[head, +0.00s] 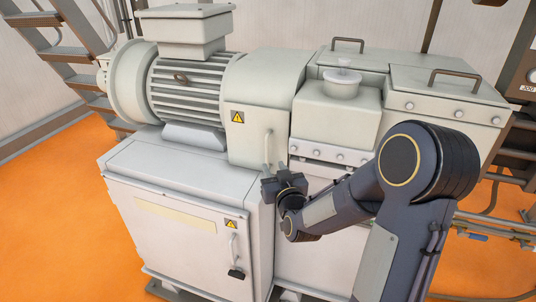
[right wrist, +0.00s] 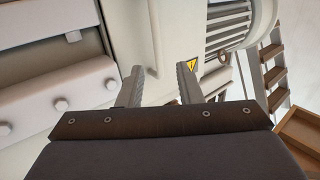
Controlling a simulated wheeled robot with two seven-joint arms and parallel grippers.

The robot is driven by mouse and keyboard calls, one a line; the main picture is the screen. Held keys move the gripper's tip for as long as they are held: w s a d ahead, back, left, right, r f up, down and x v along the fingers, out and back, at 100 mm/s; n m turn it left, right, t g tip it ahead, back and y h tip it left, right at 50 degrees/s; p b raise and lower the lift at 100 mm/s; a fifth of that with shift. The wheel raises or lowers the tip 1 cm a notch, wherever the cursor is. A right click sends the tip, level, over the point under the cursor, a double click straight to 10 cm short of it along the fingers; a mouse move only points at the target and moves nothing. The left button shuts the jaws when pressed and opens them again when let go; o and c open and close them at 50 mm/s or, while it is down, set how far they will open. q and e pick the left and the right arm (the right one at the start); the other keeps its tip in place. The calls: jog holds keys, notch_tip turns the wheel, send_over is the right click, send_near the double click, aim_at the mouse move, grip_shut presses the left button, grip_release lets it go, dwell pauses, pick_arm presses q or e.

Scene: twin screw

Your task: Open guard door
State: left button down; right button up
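The light grey guard door (head: 267,95) is the rounded cover between the finned motor and the white block, with a yellow warning triangle on it. It looks shut. Its thin upright handle (head: 267,148) is on its front, near the right edge. My right gripper (head: 268,181) is just below and in front of the handle. In the right wrist view the two fingers (right wrist: 161,78) stand apart with nothing clamped, and the handle (right wrist: 155,42) shows beyond and between them. I cannot tell whether they touch it. My left gripper is not in view.
A lower cabinet door (head: 185,235) has its own handle (head: 234,253) and warning triangle. The finned motor (head: 188,88) is left of the guard. White bolted blocks (head: 335,120) and lidded boxes (head: 448,90) stand at right. The orange floor (head: 50,215) is clear at left.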

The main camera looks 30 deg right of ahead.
aim_at(267, 151)
jog(key=p+x, duration=0.2)
jog(key=x, duration=0.6)
jog(key=shift+d+r, duration=0.2)
grip_shut()
